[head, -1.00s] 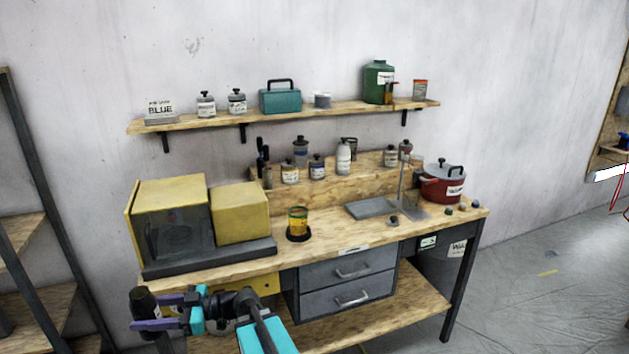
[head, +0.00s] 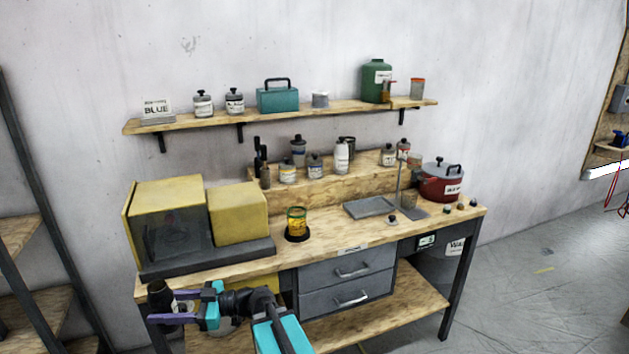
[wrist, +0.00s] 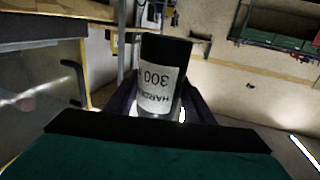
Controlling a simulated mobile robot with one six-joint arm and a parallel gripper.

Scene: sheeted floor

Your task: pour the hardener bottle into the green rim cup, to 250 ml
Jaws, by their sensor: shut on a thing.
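My gripper (head: 181,308) is shut on the hardener bottle (head: 161,297), a dark bottle held in front of the bench's left front edge, below the bench top. In the wrist view the hardener bottle (wrist: 160,85) stands between the fingers, its white label reading "300" and part of "HARDENER" upside down. The green rim cup (head: 297,221) stands on a dark round base on the bench top, right of the yellow boxes. It has a yellow band and a green rim. The gripper and bottle are apart from the cup, to its lower left. The level inside the cup cannot be told.
The workbench (head: 330,245) bears a yellow cabinet with a dark front (head: 165,225), a yellow box (head: 238,212), a grey tray (head: 370,207) and a red pot (head: 441,186). Several bottles stand on a back ledge. A wall shelf (head: 340,108) is above. Bench top around the cup's front is clear.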

